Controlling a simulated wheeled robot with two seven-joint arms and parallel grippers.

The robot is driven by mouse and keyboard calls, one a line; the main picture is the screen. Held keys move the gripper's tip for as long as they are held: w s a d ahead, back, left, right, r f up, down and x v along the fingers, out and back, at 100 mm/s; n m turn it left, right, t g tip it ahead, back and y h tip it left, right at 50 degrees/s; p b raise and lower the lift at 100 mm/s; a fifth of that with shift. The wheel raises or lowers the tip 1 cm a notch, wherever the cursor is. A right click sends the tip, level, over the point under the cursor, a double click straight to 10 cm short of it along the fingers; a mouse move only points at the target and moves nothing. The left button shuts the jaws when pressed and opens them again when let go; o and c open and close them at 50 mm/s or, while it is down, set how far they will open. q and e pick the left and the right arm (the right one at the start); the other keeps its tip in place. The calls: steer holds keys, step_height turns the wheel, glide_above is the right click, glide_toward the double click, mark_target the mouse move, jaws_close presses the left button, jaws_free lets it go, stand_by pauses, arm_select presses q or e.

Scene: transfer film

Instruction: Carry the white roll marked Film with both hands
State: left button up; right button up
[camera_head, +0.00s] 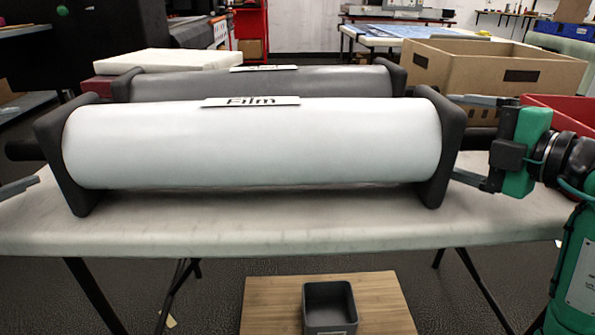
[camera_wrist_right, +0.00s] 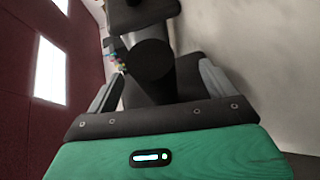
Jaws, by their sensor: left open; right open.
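The white roll marked Film (camera_head: 255,145) lies across the table between two dark end pieces, its label plate on top. A dark shaft end (camera_head: 482,139) sticks out at its right, and another (camera_head: 22,150) at its left. My right gripper (camera_head: 462,137) is open at the right end, one finger above and one below the shaft. In the right wrist view the dark shaft (camera_wrist_right: 150,75) lies between the two open fingers, with no clear grip. Of my left gripper (camera_head: 18,187), only a grey finger shows at the left edge, below the left shaft end; the rest is out of view.
The roll stands on a pale table (camera_head: 300,232). A grey roll (camera_head: 260,84) with a label lies just behind it. A cardboard box (camera_head: 490,68) and a red bin (camera_head: 560,108) stand at the right. A small grey bin (camera_head: 330,295) sits on a wooden surface below the table.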

steer(key=v, duration=0.7)
